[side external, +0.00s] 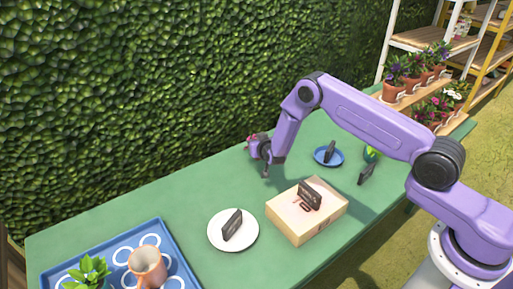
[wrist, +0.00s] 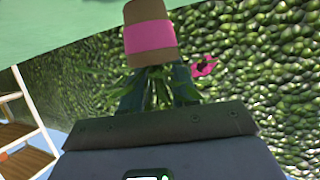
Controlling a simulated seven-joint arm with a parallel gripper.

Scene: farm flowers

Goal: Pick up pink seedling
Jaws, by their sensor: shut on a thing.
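The pink seedling shows in the wrist view as a brown pot with a pink band (wrist: 148,38), green leaves and a pink bloom (wrist: 205,68) at the right. My gripper (wrist: 157,88) is shut on it at the leaves, with a dark finger on each side. The picture is turned over, with the table at the top, and the pot is on the table side of the leaves. In the side view my gripper (side external: 266,165) is over the back of the table, near the hedge. The seedling is mostly hidden there.
On the green table (side external: 185,192) are a white plate (side external: 215,231) and a blue plate (side external: 321,156), both with dark cards, and a cardboard box (side external: 290,226). A blue tray (side external: 178,249) at front left holds an orange pot (side external: 147,268) and a leafy plant (side external: 88,271).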

